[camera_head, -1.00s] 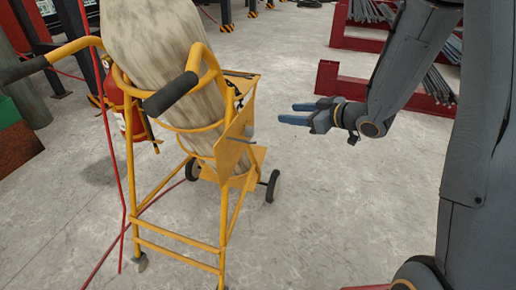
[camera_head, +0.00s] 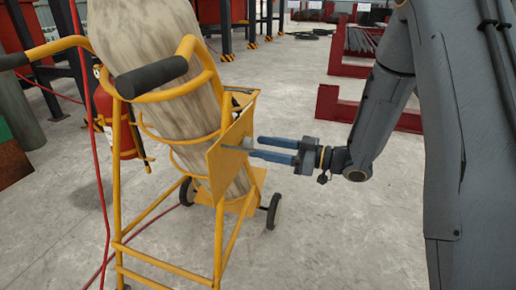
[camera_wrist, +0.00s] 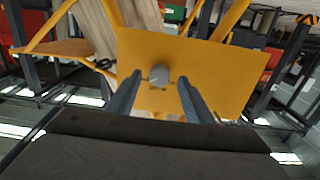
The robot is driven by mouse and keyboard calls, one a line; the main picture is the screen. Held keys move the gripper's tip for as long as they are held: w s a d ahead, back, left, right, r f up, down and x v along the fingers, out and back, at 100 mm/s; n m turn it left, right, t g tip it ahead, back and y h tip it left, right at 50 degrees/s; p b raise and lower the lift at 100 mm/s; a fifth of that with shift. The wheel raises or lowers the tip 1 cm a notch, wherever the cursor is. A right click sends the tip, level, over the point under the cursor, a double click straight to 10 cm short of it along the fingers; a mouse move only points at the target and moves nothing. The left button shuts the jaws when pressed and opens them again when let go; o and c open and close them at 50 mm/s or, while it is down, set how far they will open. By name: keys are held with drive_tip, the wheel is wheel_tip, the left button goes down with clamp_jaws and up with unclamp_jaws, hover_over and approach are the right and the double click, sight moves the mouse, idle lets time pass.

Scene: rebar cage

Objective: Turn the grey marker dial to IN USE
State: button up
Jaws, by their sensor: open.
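The grey marker dial (camera_wrist: 159,76) sits on the yellow plate (camera_wrist: 215,75) of the cart, near the plate's middle in the wrist view. In the head view the dial (camera_head: 248,143) is a small grey knob on the plate's right face. My gripper (camera_head: 252,147) is open, its two blue fingers pointing left at the plate with the tips close to the dial. In the wrist view my gripper's fingers (camera_wrist: 158,88) lie left and right of the dial, with a gap on each side. I cannot tell whether the tips reach around it. No dial lettering is readable.
The yellow cart (camera_head: 170,265) carries a large pale cylinder (camera_head: 150,50) and a red extinguisher (camera_head: 112,115). A red hose (camera_head: 98,170) hangs at its left. Red racks (camera_head: 328,103) stand at the back right. The concrete floor right of the cart is clear.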

drive_tip(key=shift+x, duration=1)
drive_tip(key=shift+c, duration=0.2)
drive_tip(key=c, duration=1)
drive_tip(key=shift+n, duration=0.3)
drive_tip(key=n+p, duration=0.1)
drive_tip(key=n, duration=1)
drive_tip(key=shift+d, duration=0.1)
